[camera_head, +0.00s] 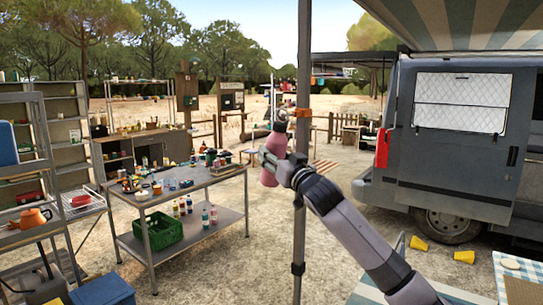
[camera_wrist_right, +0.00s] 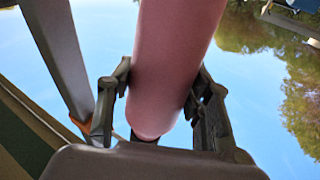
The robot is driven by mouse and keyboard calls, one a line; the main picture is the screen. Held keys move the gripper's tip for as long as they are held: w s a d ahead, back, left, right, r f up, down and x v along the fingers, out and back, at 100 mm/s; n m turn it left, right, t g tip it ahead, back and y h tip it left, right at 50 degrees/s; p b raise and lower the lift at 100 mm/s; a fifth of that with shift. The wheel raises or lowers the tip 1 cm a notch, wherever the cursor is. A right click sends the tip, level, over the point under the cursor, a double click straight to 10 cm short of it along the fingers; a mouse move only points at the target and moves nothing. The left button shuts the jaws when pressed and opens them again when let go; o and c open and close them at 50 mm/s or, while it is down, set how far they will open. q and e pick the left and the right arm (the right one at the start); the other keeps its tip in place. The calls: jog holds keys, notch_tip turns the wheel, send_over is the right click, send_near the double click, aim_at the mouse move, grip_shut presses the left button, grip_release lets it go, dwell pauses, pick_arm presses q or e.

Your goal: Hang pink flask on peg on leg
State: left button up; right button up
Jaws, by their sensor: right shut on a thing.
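The pink flask (camera_head: 277,144) is held roughly upright, slightly tilted, by my right gripper (camera_head: 269,160), just left of the grey leg (camera_head: 302,70). In the right wrist view the flask (camera_wrist_right: 172,50) sits between both fingers of the right gripper (camera_wrist_right: 163,75), which is shut on it. An orange peg fitting (camera_head: 300,112) is clamped on the leg, close to the flask's dark top. The leg (camera_wrist_right: 58,45) and part of the orange fitting (camera_wrist_right: 82,125) also show in the right wrist view. I see no contact between flask and peg. My left gripper is out of view.
A metal table (camera_head: 185,185) with many small bottles stands left of the leg, a green crate (camera_head: 158,230) on its lower shelf. A grey van (camera_head: 455,150) is on the right. Yellow cups (camera_head: 464,257) lie on the gravel. Shelves (camera_head: 60,130) line the left.

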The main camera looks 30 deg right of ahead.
jog(key=shift+w+d, duration=0.15)
jog(key=shift+d, duration=0.4)
jog(key=shift+w+d+f, duration=0.3)
jog(key=shift+d+f, duration=0.1)
jog(key=shift+d, duration=0.2)
jog(key=o, duration=1.4)
jog(key=shift+o, duration=0.2)
jog(key=shift+f, duration=0.15)
jog(key=v, duration=0.8)
